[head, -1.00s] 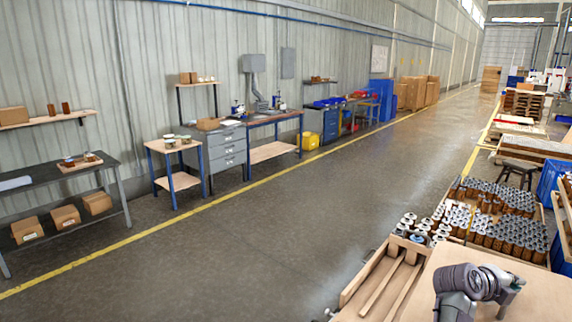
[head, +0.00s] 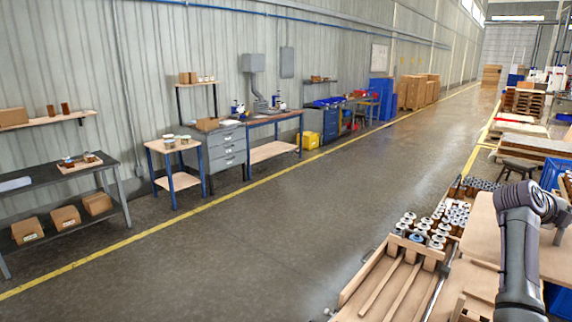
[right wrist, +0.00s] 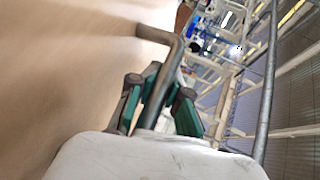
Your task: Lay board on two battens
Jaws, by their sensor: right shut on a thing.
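The board (head: 482,232) is a flat tan panel at the right of the head view, over part of the cartridge stock. In the right wrist view the board (right wrist: 65,75) fills the left side, with a bent metal handle at its face. My right gripper (right wrist: 160,95) is shut on that handle, its green-padded fingers on either side of the bar. In the head view my right arm hides part of the board. Two pale battens (head: 379,287) (head: 405,291) lie side by side, apart, in an open wooden tray, with no board on them. My left gripper is not in view.
The wooden tray (head: 351,289) stands at the bottom centre. Metal-topped cartridges (head: 432,232) stand just behind it. Wooden parts (head: 474,284) lie right of the tray. A stool (head: 520,167) stands behind the board. The aisle floor at left is clear.

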